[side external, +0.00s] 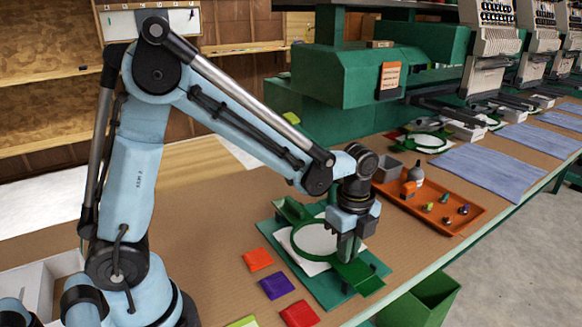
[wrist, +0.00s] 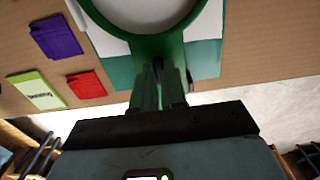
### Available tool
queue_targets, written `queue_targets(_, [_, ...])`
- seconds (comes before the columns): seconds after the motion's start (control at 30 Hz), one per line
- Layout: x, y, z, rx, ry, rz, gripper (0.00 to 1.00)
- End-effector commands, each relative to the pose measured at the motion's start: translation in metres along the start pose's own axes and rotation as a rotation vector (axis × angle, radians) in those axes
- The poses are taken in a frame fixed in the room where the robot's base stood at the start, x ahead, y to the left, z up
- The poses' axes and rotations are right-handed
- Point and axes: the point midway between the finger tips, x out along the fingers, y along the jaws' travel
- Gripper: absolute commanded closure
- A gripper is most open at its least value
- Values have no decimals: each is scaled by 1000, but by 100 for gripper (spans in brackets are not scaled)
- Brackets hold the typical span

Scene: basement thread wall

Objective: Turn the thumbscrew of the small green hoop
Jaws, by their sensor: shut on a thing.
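The small green hoop (side external: 294,243) lies over white cloth on a green board (side external: 328,296) near the table's front edge. In the wrist view its ring (wrist: 152,47) fills the top middle, with white cloth inside. My gripper (side external: 346,257) points down at the near right side of the ring. In the wrist view my gripper (wrist: 160,78) has its two fingers close together at the ring's outer edge, shut on a small dark part between them where the thumbscrew sits. The fingers hide most of the thumbscrew, so its angle cannot be told.
Orange, purple and red packets (side external: 277,285) lie left of the board. A green one (wrist: 37,90) lies beside them. An orange tray (side external: 393,198) with a bottle and small spools stands behind right. A green embroidery machine (side external: 345,75) stands behind. A green bin (side external: 425,297) is at the front edge.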

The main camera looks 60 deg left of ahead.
Motion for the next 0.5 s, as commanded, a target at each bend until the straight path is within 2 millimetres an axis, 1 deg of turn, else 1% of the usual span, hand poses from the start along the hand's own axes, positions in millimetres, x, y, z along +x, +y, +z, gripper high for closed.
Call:
queue_targets(0.43, [0, 0, 0, 9, -1, 0, 100])
queue_targets(0.47, [0, 0, 0, 9, -1, 0, 85])
queue_targets(0.5, [0, 0, 0, 9, -1, 0, 79])
